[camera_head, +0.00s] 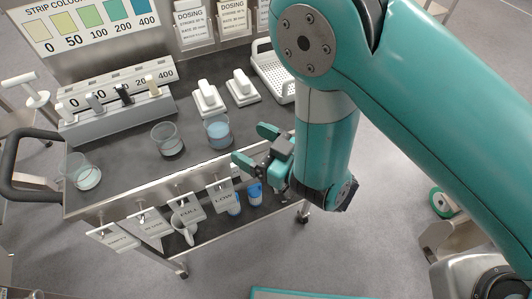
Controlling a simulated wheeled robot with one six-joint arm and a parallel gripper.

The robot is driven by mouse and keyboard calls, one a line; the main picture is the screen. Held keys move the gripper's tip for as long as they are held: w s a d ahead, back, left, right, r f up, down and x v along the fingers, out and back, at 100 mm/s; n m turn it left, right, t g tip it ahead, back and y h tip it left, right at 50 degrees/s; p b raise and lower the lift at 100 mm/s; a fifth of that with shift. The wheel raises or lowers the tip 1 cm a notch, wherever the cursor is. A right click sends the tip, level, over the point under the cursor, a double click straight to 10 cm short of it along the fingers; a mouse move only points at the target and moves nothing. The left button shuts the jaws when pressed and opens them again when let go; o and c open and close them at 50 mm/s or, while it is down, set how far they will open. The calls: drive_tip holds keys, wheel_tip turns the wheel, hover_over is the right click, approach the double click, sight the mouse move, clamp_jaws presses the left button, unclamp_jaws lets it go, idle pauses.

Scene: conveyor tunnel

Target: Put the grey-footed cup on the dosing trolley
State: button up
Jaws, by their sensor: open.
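A trolley (125,175) with a dark top stands in the head view, and "DOSING" cards hang on a panel at its back. Three clear cups stand apart on its top: one with a grey-looking bottom (168,140) in the middle, one with blue contents (218,132) to its right, and one with pale contents (82,173) at the front left. I cannot tell for sure which is the grey-footed cup. My gripper (253,147) is open and empty, to the right of the blue cup near the trolley's front edge, its fingers pointing left.
A strip rack (117,115) and a colour chart (88,30) are at the back left. Two white dispensers (207,97) and a white perforated tray (272,72) are at the back right. Tags including "FULL" and "LOW" (224,196) hang along the front. A jug (184,226) stands on the lower shelf.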

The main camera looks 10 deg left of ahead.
drive_tip(key=shift+v, duration=1.55)
drive_tip(key=w+d+r+m+t+h, duration=0.1)
drive_tip(key=w+d+r+m+h, duration=0.7)
drive_tip(key=w+d+m+h, duration=0.15)
drive_tip(key=s+d+r+n+g, duration=0.1)
drive_tip(key=s+d+r+g, duration=0.2)
drive_tip(key=s, duration=0.3)
drive_tip(key=s+d+r+n+g+h, duration=0.1)
drive_tip(key=s+d+r+g, duration=0.2)
drive_tip(key=s, duration=0.3)
drive_tip(key=s+d+r+n+g+h, duration=0.1)
drive_tip(key=s+d+r+n+g, duration=0.1)
drive_tip(key=s+r, duration=0.3)
drive_tip(key=shift+s+d+r+g, duration=0.2)
drive_tip(key=shift+s+d+g, duration=0.4)
drive_tip(key=shift+s, duration=0.5)
